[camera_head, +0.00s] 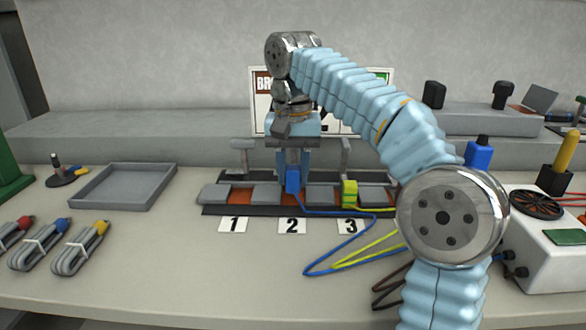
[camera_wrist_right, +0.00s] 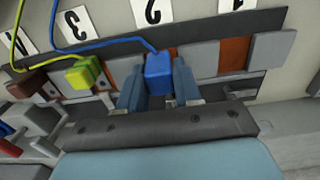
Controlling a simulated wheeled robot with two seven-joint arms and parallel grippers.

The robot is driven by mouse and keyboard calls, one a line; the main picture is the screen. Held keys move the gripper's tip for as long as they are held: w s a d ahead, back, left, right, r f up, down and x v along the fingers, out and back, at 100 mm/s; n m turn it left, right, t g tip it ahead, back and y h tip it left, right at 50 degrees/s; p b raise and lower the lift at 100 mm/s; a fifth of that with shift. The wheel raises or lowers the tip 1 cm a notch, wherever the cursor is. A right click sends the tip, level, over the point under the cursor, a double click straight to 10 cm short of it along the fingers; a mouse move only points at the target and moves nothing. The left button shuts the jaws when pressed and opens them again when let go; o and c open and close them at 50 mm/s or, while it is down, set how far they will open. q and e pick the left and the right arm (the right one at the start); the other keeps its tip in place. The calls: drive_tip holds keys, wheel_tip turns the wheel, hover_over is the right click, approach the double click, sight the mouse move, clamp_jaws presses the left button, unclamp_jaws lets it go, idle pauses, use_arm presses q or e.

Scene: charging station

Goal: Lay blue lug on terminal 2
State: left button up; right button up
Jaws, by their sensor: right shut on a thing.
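My right gripper (camera_head: 292,172) is shut on the blue lug (camera_head: 292,182) above the terminal strip, in line with label 2 (camera_head: 292,226). In the right wrist view, the blue lug (camera_wrist_right: 158,74) sits between the two fingers (camera_wrist_right: 158,88), in the gap between two grey blocks. The lug and fingers hide most of terminal 2, so I cannot tell whether the lug touches it. A blue wire (camera_head: 340,216) runs from the lug to the right. My left gripper is not in view.
A yellow-green lug (camera_head: 349,193) sits at terminal 3; a brown lug (camera_wrist_right: 27,84) shows beyond it. Orange terminal 1 (camera_head: 241,196) is bare. A grey tray (camera_head: 122,187) and cable bundles (camera_head: 82,248) are at left; a white box (camera_head: 545,248) stands at right. Loose wires cross the front table.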

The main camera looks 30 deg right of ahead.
sight(293, 184)
drive_tip(key=shift+p, duration=0.3)
drive_tip(key=shift+f+b, duration=1.05)
drive_tip(key=shift+f, duration=0.6)
drive_tip(key=o, duration=1.1)
